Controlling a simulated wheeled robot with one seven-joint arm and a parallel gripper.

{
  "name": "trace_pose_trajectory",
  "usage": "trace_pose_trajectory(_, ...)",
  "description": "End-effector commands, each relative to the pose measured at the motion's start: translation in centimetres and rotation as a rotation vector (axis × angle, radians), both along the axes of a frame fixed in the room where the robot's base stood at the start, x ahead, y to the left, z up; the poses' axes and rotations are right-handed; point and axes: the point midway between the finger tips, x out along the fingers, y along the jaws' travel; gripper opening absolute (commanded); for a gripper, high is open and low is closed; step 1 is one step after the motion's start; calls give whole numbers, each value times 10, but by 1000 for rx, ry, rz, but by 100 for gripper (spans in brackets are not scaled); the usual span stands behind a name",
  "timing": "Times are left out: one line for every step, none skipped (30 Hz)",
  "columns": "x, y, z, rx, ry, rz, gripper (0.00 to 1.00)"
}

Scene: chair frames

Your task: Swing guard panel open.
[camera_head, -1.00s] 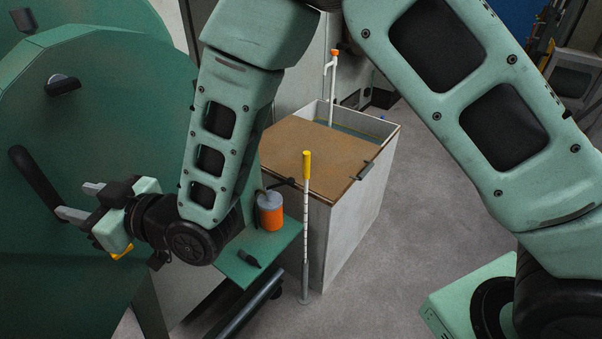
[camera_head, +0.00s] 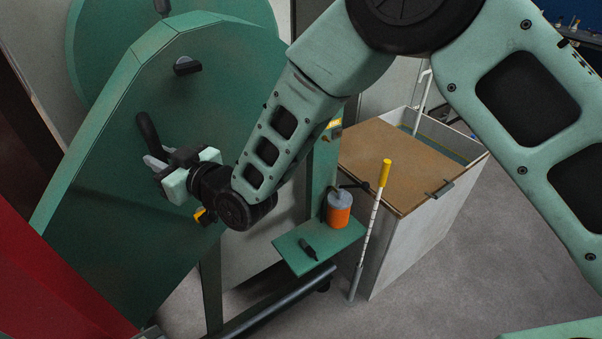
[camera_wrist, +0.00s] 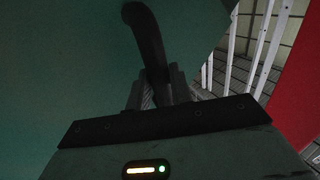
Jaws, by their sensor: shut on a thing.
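The green guard panel (camera_head: 120,200) fills the left-middle of the head view, a large flat plate with an angled top edge. A black bar handle (camera_head: 148,132) stands on its face, and a black knob (camera_head: 187,66) sits higher up. My gripper (camera_head: 154,164) is at the lower end of the handle. In the wrist view the handle (camera_wrist: 148,40) runs down between the fingers of my gripper (camera_wrist: 162,90), which are shut on it. The gripped part of the handle is partly hidden by the fingers.
A green shelf (camera_head: 290,262) with an orange container (camera_head: 339,210) is right of the panel. A grey bin with a brown lid (camera_head: 385,165) and a yellow-topped pole (camera_head: 385,172) stand beyond. A red surface (camera_head: 50,280) is at lower left.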

Motion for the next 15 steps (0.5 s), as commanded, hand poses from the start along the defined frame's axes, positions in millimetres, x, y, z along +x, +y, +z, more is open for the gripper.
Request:
trace_pose_trajectory(0,0,-1,-1,1,-1,2)
trace_pose_trajectory(0,0,-1,-1,1,-1,2)
trace_pose_trajectory(0,-1,-1,-1,1,-1,2)
trace_pose_trajectory(-1,-2,-1,-1,1,-1,2)
trace_pose_trajectory(-2,-3,-1,-1,1,-1,2)
trace_pose_trajectory(-4,-5,-2,-2,1,-1,2)
trace_pose_trajectory(-6,-7,-2,-2,2,-1,2)
trace_pose_trajectory(-8,-9,-2,-2,1,-1,2)
trace_pose_trajectory(-11,-13,-2,-2,1,-1,2)
trace_pose_trajectory(-13,-15,-2,-2,1,-2,2)
trace_pose_trajectory(-15,-17,-2,-2,2,-2,2)
trace_pose_trajectory(-18,-21,-2,-3,1,-3,2)
trace_pose_trajectory(-20,-23,-2,-2,0,-3,2)
trace_pose_trajectory(-22,-25,-2,-2,0,-4,2)
trace_pose_trajectory(-25,-29,-2,-2,0,-4,2)
